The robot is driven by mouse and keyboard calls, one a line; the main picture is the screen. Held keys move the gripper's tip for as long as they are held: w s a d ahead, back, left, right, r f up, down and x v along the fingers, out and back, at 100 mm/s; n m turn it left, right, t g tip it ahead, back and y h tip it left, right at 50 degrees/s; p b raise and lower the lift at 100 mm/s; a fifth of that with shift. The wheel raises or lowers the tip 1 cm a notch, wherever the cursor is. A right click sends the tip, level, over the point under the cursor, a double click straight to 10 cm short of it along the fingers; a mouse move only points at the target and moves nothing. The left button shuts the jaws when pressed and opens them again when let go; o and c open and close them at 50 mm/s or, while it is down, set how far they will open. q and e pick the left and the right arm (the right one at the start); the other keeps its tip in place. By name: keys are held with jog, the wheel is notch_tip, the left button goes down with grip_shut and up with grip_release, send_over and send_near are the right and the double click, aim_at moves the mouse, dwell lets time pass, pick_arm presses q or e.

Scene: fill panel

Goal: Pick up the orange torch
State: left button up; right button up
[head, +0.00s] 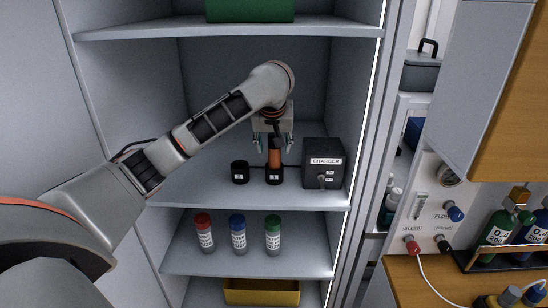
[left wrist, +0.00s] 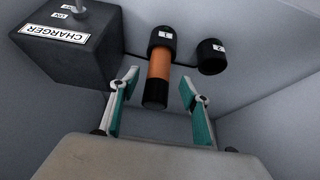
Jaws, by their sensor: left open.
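The orange torch (head: 274,157) stands upright in a black holder (head: 274,177) on the middle shelf, left of the charger box. In the left wrist view the torch (left wrist: 158,77) has an orange body with a black end towards me, and its other end is in the holder marked 1 (left wrist: 162,40). My left gripper (head: 273,146) is above the torch, its fingers to either side of the torch's upper part. In the left wrist view the gripper (left wrist: 157,98) is open, with a gap between each finger and the torch. My right gripper is not in view.
A black charger box (head: 322,162) stands right of the torch, and an empty black holder (head: 239,172) stands to its left. Red-, blue- and green-capped tubes (head: 238,234) stand on the shelf below. A green box (head: 250,10) sits on the shelf above. Cabinet walls close in both sides.

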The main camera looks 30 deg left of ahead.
aim_at(274, 152)
pick_arm(q)
jog(key=x, duration=0.5)
jog(key=shift+w, duration=0.15)
jog(key=shift+c, duration=0.5)
grip_shut()
jog(key=shift+r, duration=0.15)
